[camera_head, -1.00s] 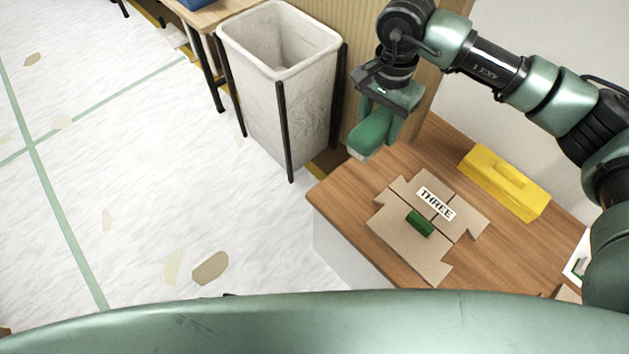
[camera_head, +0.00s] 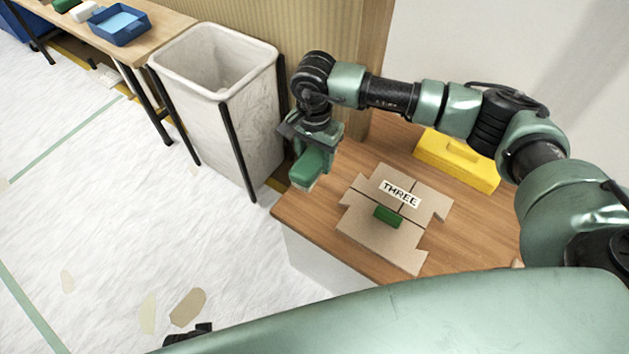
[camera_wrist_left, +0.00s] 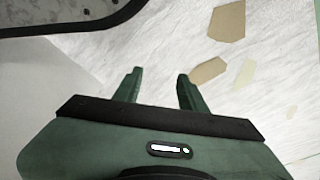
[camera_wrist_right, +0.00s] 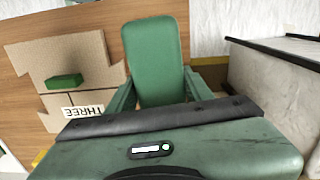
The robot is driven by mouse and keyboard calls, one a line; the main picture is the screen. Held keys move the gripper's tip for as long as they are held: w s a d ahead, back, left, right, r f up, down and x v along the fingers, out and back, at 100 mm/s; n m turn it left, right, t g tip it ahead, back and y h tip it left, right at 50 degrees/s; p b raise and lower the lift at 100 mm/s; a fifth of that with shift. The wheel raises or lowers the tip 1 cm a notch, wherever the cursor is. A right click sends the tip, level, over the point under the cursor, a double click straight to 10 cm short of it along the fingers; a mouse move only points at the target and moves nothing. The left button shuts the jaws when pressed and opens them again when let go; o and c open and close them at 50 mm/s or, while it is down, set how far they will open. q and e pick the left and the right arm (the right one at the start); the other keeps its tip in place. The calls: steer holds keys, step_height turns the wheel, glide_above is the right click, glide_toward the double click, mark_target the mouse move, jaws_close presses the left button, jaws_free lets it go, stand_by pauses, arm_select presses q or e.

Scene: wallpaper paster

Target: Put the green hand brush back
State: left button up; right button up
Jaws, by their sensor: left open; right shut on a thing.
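My right gripper (camera_head: 312,150) is shut on the green hand brush (camera_head: 307,168) and holds it above the left end of the wooden table, beside the bin. The brush also fills the middle of the right wrist view (camera_wrist_right: 156,62), between the two fingers, its broad green top facing the camera and its bristles mostly hidden there. My left gripper (camera_wrist_left: 158,82) is open and empty over the pale floor in the left wrist view.
The wooden table (camera_head: 300,212) bears flat cardboard marked THREE (camera_head: 425,200), a small green block (camera_head: 389,216) and a yellow case (camera_head: 458,160). A white bin (camera_head: 232,120) stands left of it. A farther table (camera_head: 163,33) bears a blue tray (camera_head: 120,28) and small items.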

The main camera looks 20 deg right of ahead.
step_height(320, 180, down, 6)
steer(key=shift+f, duration=0.1)
step_height(320, 180, down, 3)
steer(key=shift+f+b, duration=0.15)
steer(key=shift+b, duration=0.35)
arm_select(q)
steer(key=r, duration=0.1)
steer(key=w+r, duration=0.1)
steer(key=r, duration=0.1)
steer(key=shift+w+d+r, duration=0.1)
steer(key=shift+w+r, duration=0.15)
steer(key=shift+w+r, duration=0.15)
steer(key=shift+r, duration=0.25)
arm_select(e)
steer(key=shift+f, duration=0.15)
arm_select(q)
steer(key=shift+r, duration=0.15)
arm_select(e)
steer(key=shift+f+b, duration=0.1)
steer(key=shift+b, duration=0.2)
steer(key=o, duration=1.4)
arm_select(q)
steer(key=shift+w+r, duration=0.25)
steer(key=shift+r, duration=0.35)
